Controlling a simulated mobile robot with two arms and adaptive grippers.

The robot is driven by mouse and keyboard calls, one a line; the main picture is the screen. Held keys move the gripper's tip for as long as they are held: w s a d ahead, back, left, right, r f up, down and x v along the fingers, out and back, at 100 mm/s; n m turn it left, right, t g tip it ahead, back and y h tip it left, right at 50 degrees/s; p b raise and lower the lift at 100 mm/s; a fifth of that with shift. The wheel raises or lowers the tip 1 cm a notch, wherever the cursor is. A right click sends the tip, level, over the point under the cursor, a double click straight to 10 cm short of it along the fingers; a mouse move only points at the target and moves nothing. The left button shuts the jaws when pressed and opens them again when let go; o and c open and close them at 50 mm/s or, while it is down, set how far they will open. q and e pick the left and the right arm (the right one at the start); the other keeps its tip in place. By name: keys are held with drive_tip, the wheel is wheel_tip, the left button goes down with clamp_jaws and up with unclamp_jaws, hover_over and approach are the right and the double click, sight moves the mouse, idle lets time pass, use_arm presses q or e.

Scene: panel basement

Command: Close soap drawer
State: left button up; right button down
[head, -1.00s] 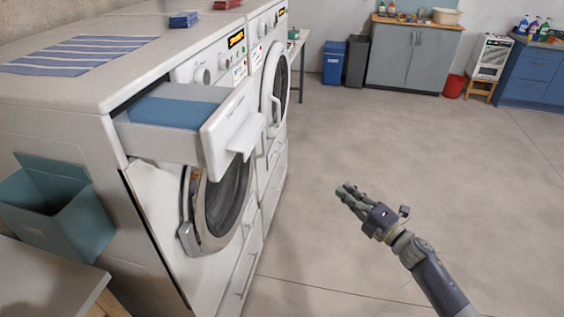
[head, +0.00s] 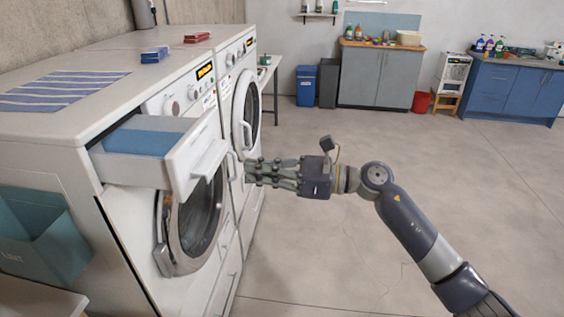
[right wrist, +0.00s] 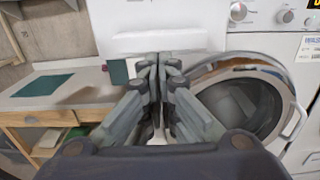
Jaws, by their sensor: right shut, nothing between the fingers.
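The soap drawer (head: 193,158) of the nearer washing machine (head: 62,137) is pulled well out, with its blue inside showing from above. Its white front has a protruding handle (head: 209,157). My right gripper (head: 250,172) is shut and empty, pointing left, just right of the drawer front in the head view. I cannot tell whether it touches the drawer. In the right wrist view the shut fingers (right wrist: 159,65) overlap the lower edge of the white drawer front (right wrist: 155,42). My left gripper is not in view.
The round door (head: 190,228) of the nearer machine is below the drawer. A second machine (head: 246,95) stands behind it. A teal lint bin (head: 40,240) hangs at the left side. The floor (head: 400,150) to the right is clear.

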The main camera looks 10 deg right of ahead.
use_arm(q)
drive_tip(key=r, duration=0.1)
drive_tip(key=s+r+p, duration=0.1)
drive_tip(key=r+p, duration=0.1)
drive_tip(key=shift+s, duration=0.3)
use_arm(e)
drive_tip(key=x, duration=0.5)
drive_tip(key=shift+w, duration=0.1)
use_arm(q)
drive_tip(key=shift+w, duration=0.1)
use_arm(e)
drive_tip(key=shift+a+f, duration=0.1)
drive_tip(key=shift+a, duration=0.05)
